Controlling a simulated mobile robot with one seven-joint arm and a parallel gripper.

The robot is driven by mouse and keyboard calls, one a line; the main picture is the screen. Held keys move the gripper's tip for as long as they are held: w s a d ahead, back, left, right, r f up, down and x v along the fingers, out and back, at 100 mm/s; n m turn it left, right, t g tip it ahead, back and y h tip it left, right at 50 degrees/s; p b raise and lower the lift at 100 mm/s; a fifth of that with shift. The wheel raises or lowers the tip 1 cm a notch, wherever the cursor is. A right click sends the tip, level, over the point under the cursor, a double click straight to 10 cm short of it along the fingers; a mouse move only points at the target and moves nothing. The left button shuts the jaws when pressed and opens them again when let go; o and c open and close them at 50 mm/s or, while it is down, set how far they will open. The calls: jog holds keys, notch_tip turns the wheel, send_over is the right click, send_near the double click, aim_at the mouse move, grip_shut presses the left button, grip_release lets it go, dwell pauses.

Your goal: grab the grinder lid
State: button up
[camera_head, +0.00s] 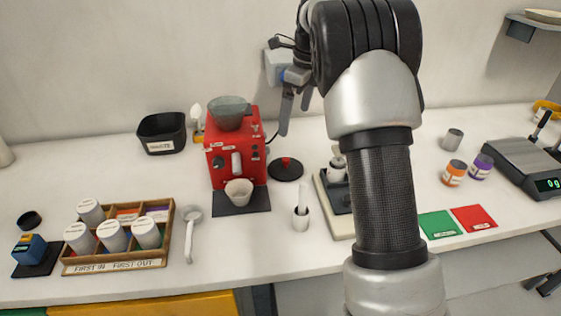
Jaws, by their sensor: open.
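The grinder lid appears to be the dark round disc (286,168) with a small red knob, lying flat on the white counter just right of the red grinder (222,155). The grinder has a grey hopper (230,112) on top, and a whitish cup (238,192) stands at its front on a dark mat. My gripper (295,120) is open and empty, with its fingers pointing down. In the picture it is above the lid, apart from it; the exact height is hard to tell. My arm hides part of the counter to the right.
A black bin (162,133) stands behind left of the grinder. A wooden rack (119,240) with several white-lidded jars and a scoop (191,228) are at front left. A scale (525,165) stands far right.

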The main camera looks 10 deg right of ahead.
notch_tip(320, 180, down, 4)
jog(key=w+m, duration=0.2)
jog(key=b, duration=0.2)
send_near(287, 159)
jog(key=f, duration=0.3)
jog(key=a+f, duration=0.1)
jog(key=f, duration=0.1)
jog(key=shift+w+f, duration=0.15)
jog(key=shift+w, duration=0.15)
jog(key=shift+w+f, duration=0.2)
jog(key=shift+f, duration=1.25)
jog(key=shift+w+f, duration=0.2)
jog(key=shift+f, duration=1.2)
jog(key=c, duration=0.8)
jog(key=shift+r, duration=0.15)
